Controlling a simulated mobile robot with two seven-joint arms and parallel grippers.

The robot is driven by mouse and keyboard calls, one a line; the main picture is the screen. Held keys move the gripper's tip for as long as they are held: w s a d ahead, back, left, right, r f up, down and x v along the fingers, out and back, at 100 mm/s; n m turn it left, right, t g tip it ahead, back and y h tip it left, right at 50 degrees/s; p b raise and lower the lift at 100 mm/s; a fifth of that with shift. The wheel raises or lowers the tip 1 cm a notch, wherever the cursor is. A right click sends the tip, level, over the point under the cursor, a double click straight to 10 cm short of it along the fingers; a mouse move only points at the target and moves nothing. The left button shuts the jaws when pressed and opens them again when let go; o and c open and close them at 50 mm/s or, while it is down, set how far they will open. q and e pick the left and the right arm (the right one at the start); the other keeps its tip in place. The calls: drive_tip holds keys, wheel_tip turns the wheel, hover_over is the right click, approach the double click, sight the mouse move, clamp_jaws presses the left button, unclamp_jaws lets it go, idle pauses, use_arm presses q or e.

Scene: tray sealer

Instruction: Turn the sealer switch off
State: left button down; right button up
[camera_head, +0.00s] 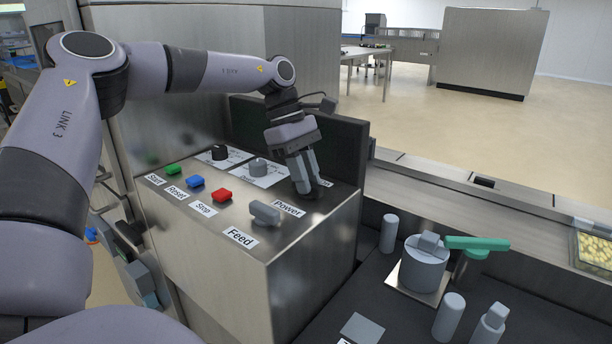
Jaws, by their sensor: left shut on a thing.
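A steel control box (310,240) carries the buttons and switches. My left gripper (307,186) points down at the right side of its top panel, just behind the Power label (288,208). Its fingers are shut on the Power switch, which they almost wholly hide; its setting cannot be told. A grey Feed switch (264,212) stands in front and to the left, apart from the gripper. My right gripper is not in view.
Green (174,170), blue (196,182) and red (222,195) buttons line the panel's left. A green-handled device (478,243) and grey cylinders stand right.

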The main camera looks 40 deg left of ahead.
use_arm(q)
drive_tip(key=c, duration=1)
unclamp_jaws()
drive_tip(key=v, duration=0.7)
drive_tip(key=shift+r, duration=0.15)
drive_tip(key=shift+s, duration=0.1)
